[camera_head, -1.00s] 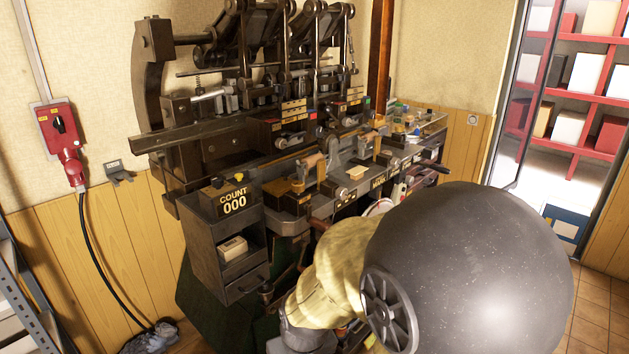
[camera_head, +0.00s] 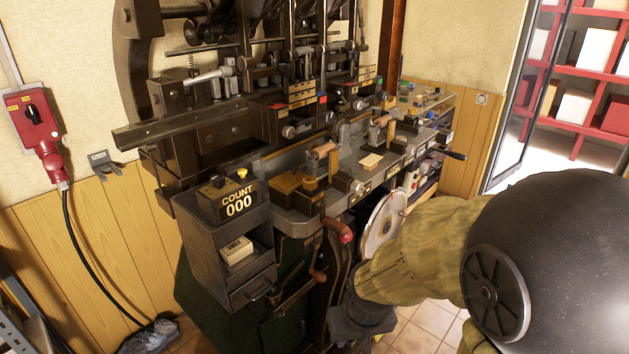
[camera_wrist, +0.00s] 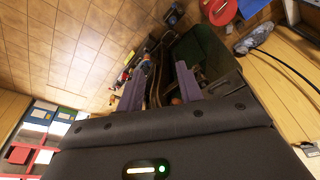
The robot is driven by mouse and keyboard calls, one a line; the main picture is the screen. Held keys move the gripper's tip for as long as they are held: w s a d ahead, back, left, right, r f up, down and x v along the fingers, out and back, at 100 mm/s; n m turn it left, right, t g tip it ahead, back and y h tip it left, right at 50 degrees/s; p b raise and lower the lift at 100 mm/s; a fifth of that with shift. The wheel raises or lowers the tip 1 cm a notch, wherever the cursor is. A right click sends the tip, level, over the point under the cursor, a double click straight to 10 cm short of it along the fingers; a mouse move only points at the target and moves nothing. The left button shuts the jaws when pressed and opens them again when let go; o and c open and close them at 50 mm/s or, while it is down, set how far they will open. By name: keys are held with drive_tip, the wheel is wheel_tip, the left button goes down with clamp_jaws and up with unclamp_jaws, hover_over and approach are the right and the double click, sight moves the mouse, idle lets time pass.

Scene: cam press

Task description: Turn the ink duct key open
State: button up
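The cam press (camera_head: 225,130) stands against the wall, with dark cams and levers above and a grey bench front below. Small knobs and labelled parts line its front, among them a round knob (camera_head: 357,187) and another knob (camera_head: 289,131). I cannot tell which of them is the ink duct key. My gripper (camera_wrist: 160,88) shows in the wrist view with its two fingers apart and nothing seen held between them. Dark levers and the press's green base (camera_wrist: 200,48) appear beyond the fingers. In the head view my arm reaches down in front of the press, and the fingertips are not clear.
A counter box reading 000 (camera_head: 238,204) stands at the press's front left. A red-knobbed lever (camera_head: 346,237) and a pale disc (camera_head: 384,224) stick out by my arm. A red switch box (camera_head: 33,120) hangs on the left wall. Tiled floor is free at lower right.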

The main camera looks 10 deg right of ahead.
drive_tip(key=o, duration=0.5)
drive_tip(key=shift+w, duration=0.1)
drive_tip(key=shift+c, duration=0.2)
drive_tip(key=w+d+r+m+t+h+p, duration=0.15)
drive_tip(key=w+d+t+p, duration=0.25)
drive_tip(key=w, duration=0.5)
drive_tip(key=w+d+r+m+t+p, duration=0.1)
drive_tip(key=w+d+r+t+p, duration=0.25)
drive_tip(key=w, duration=0.65)
drive_tip(key=w+a+r+n+t+y+p, duration=0.3)
drive_tip(key=a+r+n+t+y+p, duration=0.1)
drive_tip(key=p, duration=0.5)
drive_tip(key=r+n+t+y, duration=0.1)
drive_tip(key=n+t+y, duration=0.1)
drive_tip(key=t+y, duration=0.1)
drive_tip(key=shift+w+r, duration=0.3)
drive_tip(key=shift+r, duration=0.05)
